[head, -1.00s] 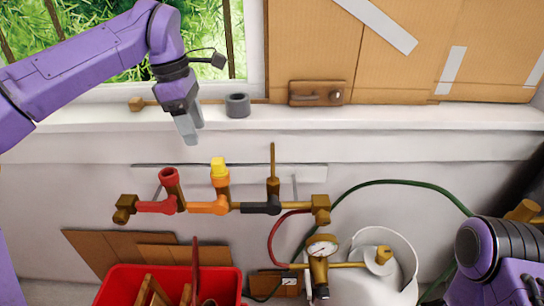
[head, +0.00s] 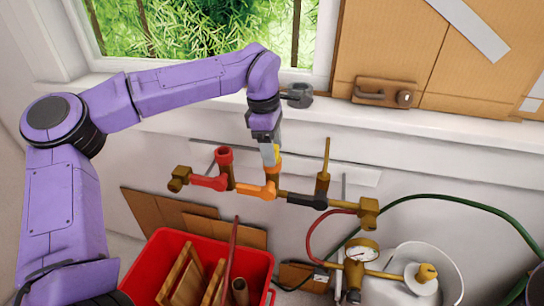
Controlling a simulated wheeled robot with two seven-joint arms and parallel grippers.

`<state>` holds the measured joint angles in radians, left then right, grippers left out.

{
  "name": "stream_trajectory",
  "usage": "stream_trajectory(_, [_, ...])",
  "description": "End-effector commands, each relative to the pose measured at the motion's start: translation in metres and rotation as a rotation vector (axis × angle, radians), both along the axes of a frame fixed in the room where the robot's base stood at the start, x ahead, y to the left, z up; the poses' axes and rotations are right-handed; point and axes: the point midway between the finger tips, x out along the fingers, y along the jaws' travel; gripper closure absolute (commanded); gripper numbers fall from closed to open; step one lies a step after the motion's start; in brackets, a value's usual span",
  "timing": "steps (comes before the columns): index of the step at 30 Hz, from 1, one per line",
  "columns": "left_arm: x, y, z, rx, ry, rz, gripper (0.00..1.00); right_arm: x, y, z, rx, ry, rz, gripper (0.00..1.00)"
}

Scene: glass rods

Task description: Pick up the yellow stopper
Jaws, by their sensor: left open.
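The yellow stopper (head: 278,155) sits at the top of the brass upright at the middle of the pipe rack, above the orange fitting (head: 257,191). My left gripper (head: 269,156) points down right at the stopper, its fingers open and overlapping it in the picture. The finger in front hides much of the stopper, so I cannot tell whether they touch. My right gripper is not in view.
A red-topped upright (head: 225,166) stands left of the stopper, and a thin brass rod (head: 326,160) stands to the right. Below are a red bin (head: 258,267) with wooden pieces, a pressure gauge (head: 361,250) and a white bucket (head: 445,262). A window sill (head: 420,122) runs behind.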

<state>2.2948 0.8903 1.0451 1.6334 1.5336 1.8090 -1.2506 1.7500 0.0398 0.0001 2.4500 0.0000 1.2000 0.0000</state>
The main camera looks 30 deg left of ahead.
Motion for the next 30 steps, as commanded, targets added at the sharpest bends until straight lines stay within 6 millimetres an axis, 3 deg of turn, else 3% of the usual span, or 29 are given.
stream_trajectory(1, [0.000,0.000,0.000,0.000,0.000,0.000,0.45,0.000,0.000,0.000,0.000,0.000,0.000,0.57])
stream_trajectory(6, [0.000,0.000,0.000,0.001,0.000,0.000,0.95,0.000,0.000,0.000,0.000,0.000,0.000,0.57])
stream_trajectory(20, [0.000,0.000,0.007,0.002,0.001,0.000,0.94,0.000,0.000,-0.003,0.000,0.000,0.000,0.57])
stream_trajectory(24, [0.001,0.000,0.031,0.002,-0.003,0.002,0.94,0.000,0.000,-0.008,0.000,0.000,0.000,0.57])
stream_trajectory(30, [-0.036,-0.019,0.078,0.002,-0.006,-0.003,0.94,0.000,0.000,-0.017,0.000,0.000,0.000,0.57])
